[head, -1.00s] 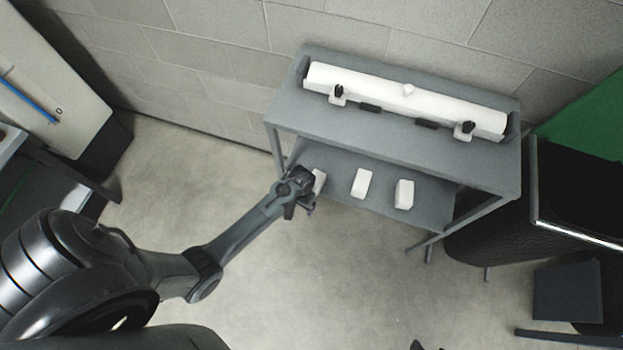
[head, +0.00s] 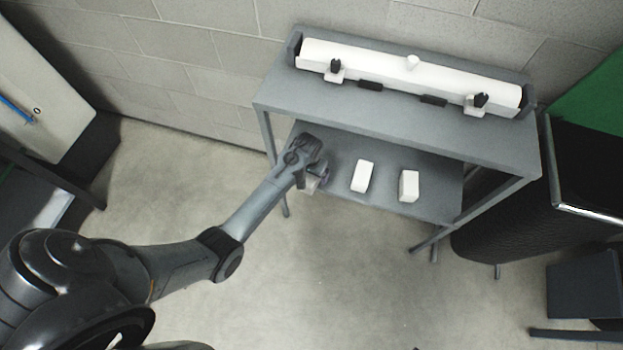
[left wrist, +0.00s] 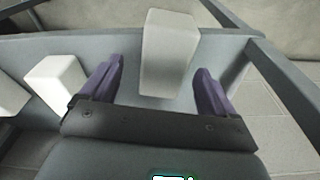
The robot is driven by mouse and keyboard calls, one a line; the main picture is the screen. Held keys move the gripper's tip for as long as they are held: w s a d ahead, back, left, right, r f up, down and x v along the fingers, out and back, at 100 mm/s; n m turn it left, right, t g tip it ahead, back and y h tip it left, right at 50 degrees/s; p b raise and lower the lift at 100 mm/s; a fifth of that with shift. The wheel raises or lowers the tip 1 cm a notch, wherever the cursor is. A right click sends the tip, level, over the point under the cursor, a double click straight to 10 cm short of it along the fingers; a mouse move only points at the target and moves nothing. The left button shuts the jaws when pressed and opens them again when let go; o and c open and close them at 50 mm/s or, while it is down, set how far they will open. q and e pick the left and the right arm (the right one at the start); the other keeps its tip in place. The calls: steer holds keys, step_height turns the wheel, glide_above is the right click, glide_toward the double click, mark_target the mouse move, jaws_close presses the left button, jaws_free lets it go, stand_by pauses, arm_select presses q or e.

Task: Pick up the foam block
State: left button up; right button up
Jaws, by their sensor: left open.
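Several white foam blocks are on the lower shelf (head: 345,197) of a grey rack. One block (left wrist: 170,50) stands between the two purple fingers of my left gripper (left wrist: 160,68) in the left wrist view, with a gap on each side. In the head view my left gripper (head: 318,181) is at the shelf's left end and mostly hides that block. The gripper is open and holds nothing. A middle block (head: 362,176) and a right block (head: 409,186) stand to its right; a neighbouring block (left wrist: 56,82) shows in the wrist view. My right gripper is not in view.
The rack's upper shelf (head: 400,118) overhangs the blocks and carries a long white bar (head: 410,73) with small black-topped clamps. Grey legs stand at the rack's ends. The floor in front is clear.

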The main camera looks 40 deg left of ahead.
mark_target(312, 178)
arm_select(q)
steer(key=f+b, duration=0.2)
steer(key=f, duration=0.1)
steer(key=f+b, duration=0.1)
steer(key=f, duration=0.1)
steer(key=shift+w+a, duration=0.25)
steer(key=shift+a, duration=0.1)
steer(key=shift+c, duration=0.5)
steer(key=c, duration=0.9)
